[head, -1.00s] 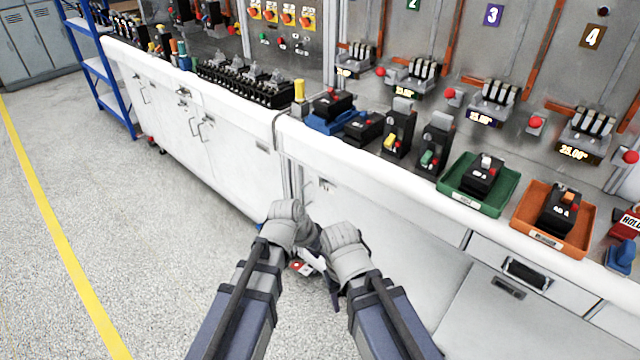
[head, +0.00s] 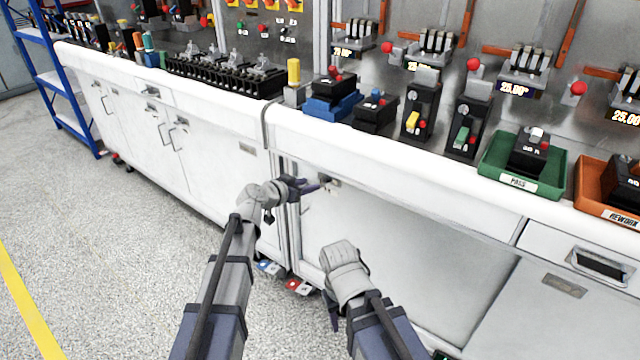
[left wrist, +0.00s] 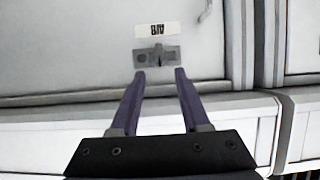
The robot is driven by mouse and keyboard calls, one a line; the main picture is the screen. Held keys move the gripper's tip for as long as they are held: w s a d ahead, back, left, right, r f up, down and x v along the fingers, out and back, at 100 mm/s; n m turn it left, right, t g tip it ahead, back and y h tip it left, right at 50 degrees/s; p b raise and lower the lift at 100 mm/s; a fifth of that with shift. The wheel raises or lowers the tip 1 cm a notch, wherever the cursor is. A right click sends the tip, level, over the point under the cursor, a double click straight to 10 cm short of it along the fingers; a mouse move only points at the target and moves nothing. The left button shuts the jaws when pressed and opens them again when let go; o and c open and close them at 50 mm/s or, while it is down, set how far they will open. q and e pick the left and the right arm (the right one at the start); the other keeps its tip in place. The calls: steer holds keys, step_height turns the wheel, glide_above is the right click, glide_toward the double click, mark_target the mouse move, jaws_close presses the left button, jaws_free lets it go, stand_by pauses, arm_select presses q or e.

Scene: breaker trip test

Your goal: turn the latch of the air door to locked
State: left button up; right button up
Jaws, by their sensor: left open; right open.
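The latch (left wrist: 157,56) is a small grey plate with a darker upright piece at its middle, beside a white label (left wrist: 157,29) reading AIR upside down. It sits on the pale air door (left wrist: 75,45). In the head view the latch (head: 329,181) shows small near the top left of the door (head: 400,240). My left gripper (head: 308,186) is open just left of it. In the left wrist view the left gripper's two dark fingers (left wrist: 159,72) point at the latch, tips just short of it in the picture; contact cannot be told. My right gripper (head: 331,318) is open, low before the cabinet.
The white bench edge (head: 390,167) runs above the door, with breakers and a green tray (head: 490,178) and an orange tray (head: 587,202) on top. A blue pedal (head: 268,267) and a red pedal (head: 298,287) lie on the floor. Floor to the left is clear.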

mark_target(321, 181)
arm_select(q)
steer(key=b+x, duration=0.2)
steer(key=x, duration=0.5)
steer(key=shift+w+d+f+b, duration=0.1)
steer(key=shift+w+f+b, duration=0.1)
steer(key=shift+b, duration=0.15)
steer(key=shift+s, duration=0.1)
jaws_close()
